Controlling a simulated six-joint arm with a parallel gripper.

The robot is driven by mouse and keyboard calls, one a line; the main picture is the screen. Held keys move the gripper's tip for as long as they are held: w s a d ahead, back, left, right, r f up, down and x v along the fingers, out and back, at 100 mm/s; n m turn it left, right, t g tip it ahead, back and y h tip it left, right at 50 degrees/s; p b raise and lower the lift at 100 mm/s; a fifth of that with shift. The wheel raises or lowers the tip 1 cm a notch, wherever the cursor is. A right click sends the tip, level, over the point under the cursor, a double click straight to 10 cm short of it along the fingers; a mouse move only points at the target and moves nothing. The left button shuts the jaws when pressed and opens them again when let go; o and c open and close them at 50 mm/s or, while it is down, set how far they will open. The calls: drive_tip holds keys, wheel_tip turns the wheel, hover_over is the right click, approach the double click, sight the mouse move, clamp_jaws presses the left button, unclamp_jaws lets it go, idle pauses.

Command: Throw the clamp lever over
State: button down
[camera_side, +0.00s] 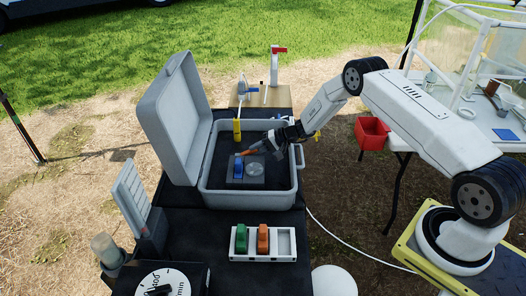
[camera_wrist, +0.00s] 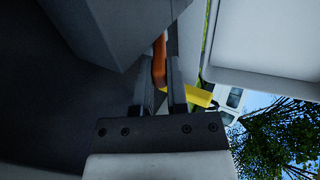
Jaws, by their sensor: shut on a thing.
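The orange clamp lever (camera_side: 248,152) shows in the side view above a small dark block (camera_side: 252,172) inside the open grey case (camera_side: 203,192). A blue part (camera_side: 238,168) sits on that block, beside a round pale disc (camera_side: 256,169). My gripper (camera_side: 264,146) reaches in from the right, low over the case, and is shut on the lever. In the wrist view the orange lever (camera_wrist: 159,62) lies between the two fingers of my gripper (camera_wrist: 160,85). A large dark grey body (camera_wrist: 110,25) hides part of the lever there.
The case lid (camera_side: 174,118) stands open on the left. A yellow part (camera_side: 237,130) stands near the case's back wall. A white rack (camera_side: 263,243) with green and orange pieces lies in front. A red-handled post (camera_side: 275,65) stands behind, and a red bin (camera_side: 371,133) is right.

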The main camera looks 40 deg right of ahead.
sight(241, 154)
drive_tip(key=shift+w+a+r+g+h, duration=0.35)
drive_tip(key=shift+w+a+r, duration=0.15)
drive_tip(key=shift+r, duration=0.2)
drive_tip(key=shift+w+a+r+g+h, duration=0.35)
drive_tip(key=shift+w+a+r, duration=0.1)
drive_tip(key=shift+r, duration=0.2)
drive_tip(key=c, duration=1.3)
unclamp_jaws()
drive_tip(key=shift+w+a+r+g+h, duration=0.25)
drive_tip(key=shift+w+a+g+h, duration=0.2)
drive_tip(key=shift+w+a, duration=0.15)
drive_tip(key=shift+w+a+r+g+h, duration=0.2)
drive_tip(key=shift+w+a+g+h, duration=0.25)
drive_tip(key=shift+a, duration=0.15)
drive_tip(key=o, duration=0.7)
drive_tip(key=shift+w, duration=0.1)
drive_tip(key=shift+o, duration=0.2)
